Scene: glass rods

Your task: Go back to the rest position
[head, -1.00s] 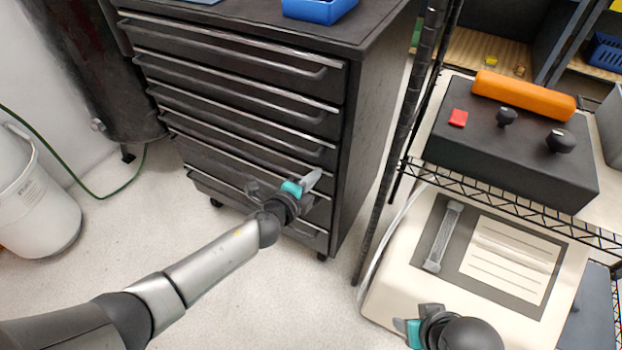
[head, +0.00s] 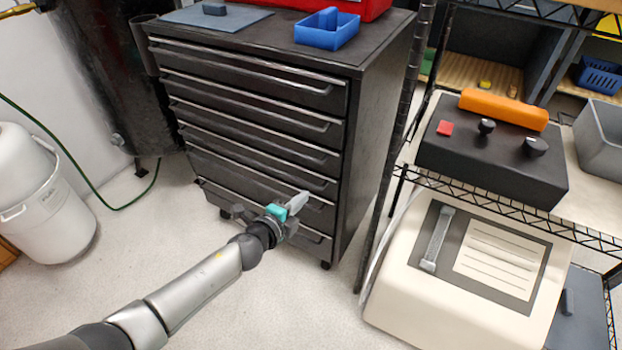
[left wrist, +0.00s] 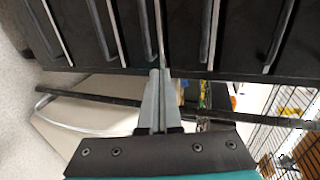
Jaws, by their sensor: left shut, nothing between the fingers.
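My left gripper (head: 299,203) is in front of the lower drawers of the black drawer cabinet (head: 380,130) in the head view. Its fingers are together and empty. In the left wrist view the two grey fingers of my left gripper (left wrist: 160,102) meet side by side, with the cabinet's drawer handles (left wrist: 110,30) beyond them. I cannot tell whether the fingers touch the cabinet. My right gripper is out of view in both current frames.
On the cabinet are a blue bin (head: 327,36) and a blue-grey mat (head: 217,17). At right, a wire shelf (head: 500,206) holds a black box (head: 492,165) with an orange bar (head: 503,109), above a cream machine (head: 400,290). A white bucket (head: 50,205) stands left. Floor between is clear.

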